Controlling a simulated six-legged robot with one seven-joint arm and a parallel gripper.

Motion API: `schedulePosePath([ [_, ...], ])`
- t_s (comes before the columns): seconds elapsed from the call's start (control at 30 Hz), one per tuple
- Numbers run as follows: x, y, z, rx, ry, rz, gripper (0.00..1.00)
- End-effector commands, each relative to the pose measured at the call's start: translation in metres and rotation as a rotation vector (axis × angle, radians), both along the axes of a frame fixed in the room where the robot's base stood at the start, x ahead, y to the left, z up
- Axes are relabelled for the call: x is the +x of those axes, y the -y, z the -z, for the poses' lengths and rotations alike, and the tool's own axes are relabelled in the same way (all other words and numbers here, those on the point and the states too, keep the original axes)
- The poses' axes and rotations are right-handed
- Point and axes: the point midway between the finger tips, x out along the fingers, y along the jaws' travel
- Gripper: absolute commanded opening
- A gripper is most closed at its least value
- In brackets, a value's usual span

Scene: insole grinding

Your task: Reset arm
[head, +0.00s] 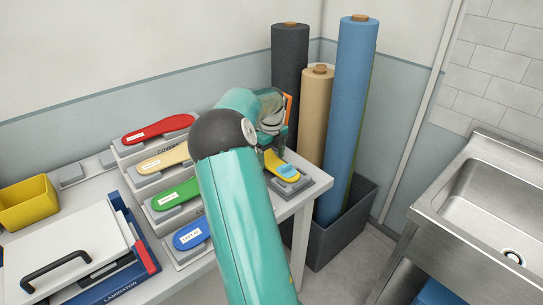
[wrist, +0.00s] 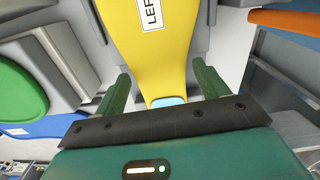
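My gripper (wrist: 162,72) is open in the wrist view, its two green fingers apart. A yellow insole (wrist: 165,40) with a white label starting "LEF" lies beyond and between them, with a small light-blue part (wrist: 168,101) at its near end. I see no clear finger contact with it. In the head view my teal arm reaches over the table, and my gripper is at the table's right end, its fingers mostly hidden. The yellow insole (head: 271,164) with its light-blue part (head: 288,171) rests there on a grey stand (head: 305,188).
Red (head: 158,129), tan (head: 163,160), green (head: 176,194) and blue (head: 191,233) insoles lie on stepped holders left of my arm. A laminator (head: 148,259) and yellow bin (head: 28,203) are further left. Rolls stand in a dark bin (head: 345,232) behind; a steel sink (head: 500,205) is right.

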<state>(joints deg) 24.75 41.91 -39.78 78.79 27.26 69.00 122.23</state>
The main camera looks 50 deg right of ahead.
Motion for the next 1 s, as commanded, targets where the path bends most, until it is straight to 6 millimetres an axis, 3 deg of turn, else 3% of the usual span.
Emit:
schedulePosePath([
  [0.07,0.000,0.000,0.000,0.000,0.000,0.000,0.89],
  [0.27,0.000,0.000,0.000,0.000,0.000,0.000,0.89],
  [0.33,0.000,0.000,0.000,0.000,0.000,0.000,1.00],
  [0.63,0.000,0.000,-0.002,0.000,0.000,0.000,1.00],
  [1.0,0.000,0.000,-0.023,-0.001,0.001,0.000,1.00],
])
